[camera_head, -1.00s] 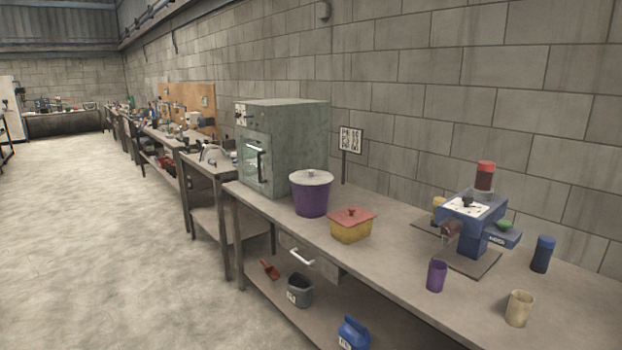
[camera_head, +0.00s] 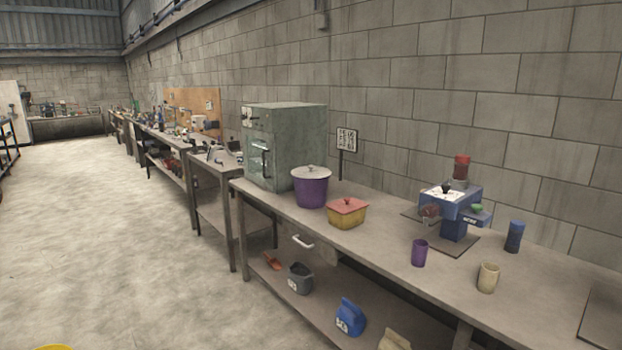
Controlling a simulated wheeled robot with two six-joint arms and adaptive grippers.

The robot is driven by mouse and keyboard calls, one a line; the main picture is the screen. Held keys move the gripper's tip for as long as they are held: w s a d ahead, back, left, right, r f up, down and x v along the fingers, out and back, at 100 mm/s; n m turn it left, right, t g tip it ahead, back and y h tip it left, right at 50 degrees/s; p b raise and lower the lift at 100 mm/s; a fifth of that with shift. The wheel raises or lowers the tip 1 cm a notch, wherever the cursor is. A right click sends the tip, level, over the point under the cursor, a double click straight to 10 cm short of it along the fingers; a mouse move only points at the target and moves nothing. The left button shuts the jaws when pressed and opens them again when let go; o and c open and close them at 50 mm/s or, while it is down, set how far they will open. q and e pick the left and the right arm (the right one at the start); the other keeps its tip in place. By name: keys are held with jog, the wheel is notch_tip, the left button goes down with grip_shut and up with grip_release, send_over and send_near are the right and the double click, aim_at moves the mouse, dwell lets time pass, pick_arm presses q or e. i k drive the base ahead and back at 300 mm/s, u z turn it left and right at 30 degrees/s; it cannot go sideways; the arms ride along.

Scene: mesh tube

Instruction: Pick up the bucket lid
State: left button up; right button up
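A purple bucket (camera_head: 311,192) stands upright on the workbench, beside a grey-green metal cabinet. A pale grey bucket lid (camera_head: 311,172) with a small knob on top rests on the bucket's rim. Neither of my grippers is in view, and nothing touches the lid.
On the workbench (camera_head: 375,250) stand a yellow box with a red lid (camera_head: 347,213), the cabinet (camera_head: 285,145), a purple cup (camera_head: 419,252), a beige cup (camera_head: 488,277), a blue machine (camera_head: 455,215) and a dark blue container (camera_head: 514,236). The floor (camera_head: 120,240) at left is clear.

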aim_at(310, 172)
jog(key=u, duration=0.7)
jog(key=i, duration=2.35)
jog(key=z, duration=0.75)
jog(key=i, duration=0.85)
jog(key=z, duration=0.8)
